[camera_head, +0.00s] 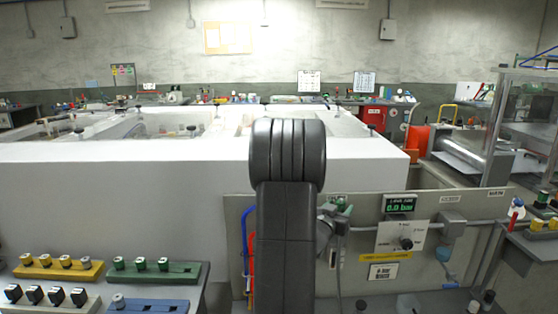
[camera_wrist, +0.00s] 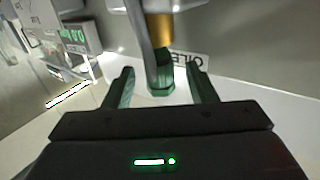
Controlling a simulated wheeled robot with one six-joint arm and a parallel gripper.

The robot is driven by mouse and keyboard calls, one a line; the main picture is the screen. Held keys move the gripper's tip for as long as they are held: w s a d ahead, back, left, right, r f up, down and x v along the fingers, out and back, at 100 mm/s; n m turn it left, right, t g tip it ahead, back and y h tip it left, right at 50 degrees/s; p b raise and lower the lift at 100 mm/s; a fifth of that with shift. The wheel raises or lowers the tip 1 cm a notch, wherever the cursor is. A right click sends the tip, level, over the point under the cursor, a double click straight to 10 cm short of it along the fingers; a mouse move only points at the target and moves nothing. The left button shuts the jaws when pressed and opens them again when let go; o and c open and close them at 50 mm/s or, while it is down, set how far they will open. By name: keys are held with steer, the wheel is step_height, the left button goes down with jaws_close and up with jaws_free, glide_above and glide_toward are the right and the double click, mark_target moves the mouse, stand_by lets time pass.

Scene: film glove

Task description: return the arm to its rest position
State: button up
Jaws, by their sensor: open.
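My arm (camera_head: 285,215) stands upright in the middle of the head view and covers part of the bench and panel behind it. My gripper (camera_wrist: 161,72) shows in the wrist view with its two green-tinted fingers spread apart. A green hexagonal piece (camera_wrist: 162,90) below a brass-coloured stem (camera_wrist: 159,32) is between the fingers, with a visible gap on each side in the picture. Whether it is level with the fingertips in depth I cannot tell. In the head view the gripper is largely hidden behind the arm.
A panel with a pressure display (camera_head: 400,205) reading 0.0 bar and a dial (camera_head: 406,243) stands right of my arm. A large white enclosure (camera_head: 120,185) fills the middle. Yellow (camera_head: 58,268) and green (camera_head: 155,272) racks lie at lower left. A framed machine stands at right.

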steer(key=shift+w+d, duration=0.4)
steer(key=shift+w, duration=0.15)
steer(key=shift+w+r, duration=0.15)
steer(key=shift+r, duration=0.05)
steer(key=shift+r+p, duration=0.1)
steer(key=shift+p, duration=0.2)
